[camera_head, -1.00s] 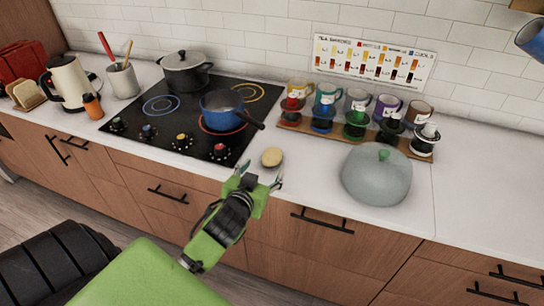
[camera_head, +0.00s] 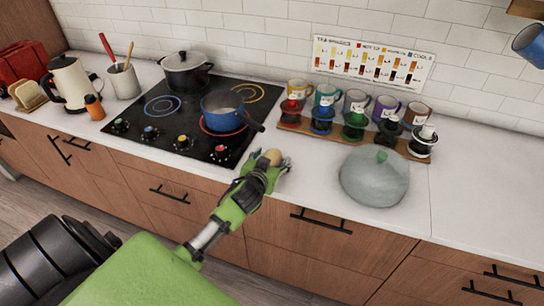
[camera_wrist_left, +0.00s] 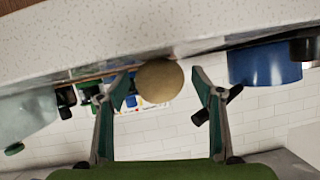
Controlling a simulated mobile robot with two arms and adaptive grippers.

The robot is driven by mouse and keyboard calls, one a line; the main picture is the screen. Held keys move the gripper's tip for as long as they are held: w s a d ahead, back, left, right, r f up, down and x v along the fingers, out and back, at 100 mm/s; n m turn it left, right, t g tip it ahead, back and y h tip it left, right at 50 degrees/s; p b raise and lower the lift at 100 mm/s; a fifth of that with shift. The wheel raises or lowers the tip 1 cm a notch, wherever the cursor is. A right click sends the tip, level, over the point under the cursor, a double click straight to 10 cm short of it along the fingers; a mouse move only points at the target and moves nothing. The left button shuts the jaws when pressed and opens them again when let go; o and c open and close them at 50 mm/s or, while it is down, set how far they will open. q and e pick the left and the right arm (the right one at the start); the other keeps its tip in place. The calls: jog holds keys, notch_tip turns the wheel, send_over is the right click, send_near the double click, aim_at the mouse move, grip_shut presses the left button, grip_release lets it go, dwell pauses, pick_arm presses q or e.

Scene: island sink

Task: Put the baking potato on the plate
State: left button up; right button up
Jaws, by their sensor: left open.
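The baking potato (camera_head: 273,156) is a small tan oval on the white counter, just right of the cooktop's front corner. My left gripper (camera_head: 267,164) reaches over the counter edge to it and partly hides it in the head view. In the left wrist view the potato (camera_wrist_left: 160,81) lies between the two spread fingers of the left gripper (camera_wrist_left: 161,90), with gaps on both sides. The left gripper is open. My right gripper is not in view. I see no plain plate; a grey-blue round dish with a domed cover and green knob (camera_head: 374,178) stands to the right.
A blue pot (camera_head: 222,110) sits on the black cooktop (camera_head: 180,128), its handle pointing toward the potato. A wooden rack (camera_head: 335,137) with several mugs and coloured drippers stands behind. The counter (camera_head: 470,200) right of the domed dish is clear.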

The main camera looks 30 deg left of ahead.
pick_arm(q)
jog(key=shift+w+f, duration=0.15)
jog(key=shift+w, duration=0.15)
jog(key=c, duration=1.3)
jog(key=shift+c, duration=0.7)
